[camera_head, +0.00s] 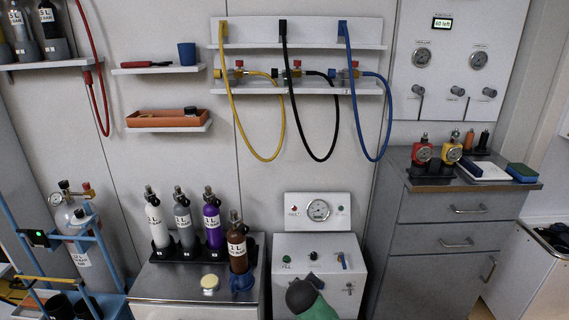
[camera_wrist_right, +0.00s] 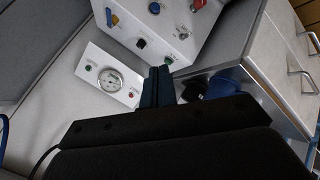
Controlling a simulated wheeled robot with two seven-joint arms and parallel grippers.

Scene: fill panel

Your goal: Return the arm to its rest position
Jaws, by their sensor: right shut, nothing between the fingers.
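My right gripper (camera_wrist_right: 158,86) shows in the right wrist view, with its dark fingers together and nothing between them. It is in front of the white control box (camera_wrist_right: 165,25) and beside the gauge plate (camera_wrist_right: 95,82). In the head view a dark and green rounded shape (camera_head: 306,297), apparently part of my right arm, shows at the bottom in front of the fill panel (camera_head: 300,250). My left gripper is not in view.
A metal bench (camera_head: 180,285) holds several small cylinders, a brown one (camera_head: 236,250) in a blue holder nearest the fill panel. Grey drawers (camera_head: 445,235) stand right. Yellow, black and blue hoses (camera_head: 385,120) hang above. A blue cart (camera_head: 30,270) with a large cylinder stands left.

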